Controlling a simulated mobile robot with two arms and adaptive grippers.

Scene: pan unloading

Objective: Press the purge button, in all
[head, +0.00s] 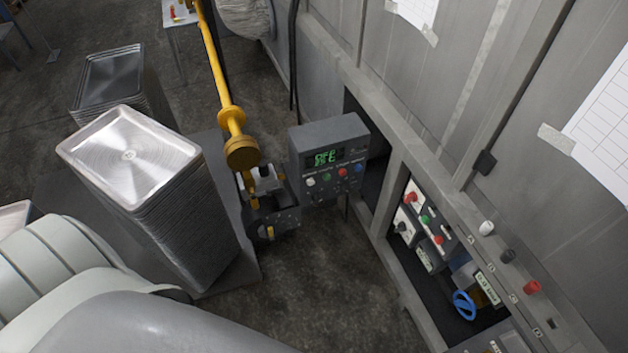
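A grey control box (329,157) with a lit green display (325,157) stands at the centre. Below the display is a row of small buttons: white (310,181), green (326,177), red (342,172) and blue (359,168). Their labels are too small to read, so I cannot tell which is the purge button. More coloured buttons (425,219) sit inside an open recess in the grey cabinet at right. My white and grey arm links fill the lower left. Neither of my grippers is in view.
Tall stacks of metal pans (190,217) stand at left, beside the control box. A yellow pipe (219,80) comes down to a dark mechanism (272,220) left of the box. A blue valve wheel (464,305) is in the recess. Floor (325,275) shows below the box.

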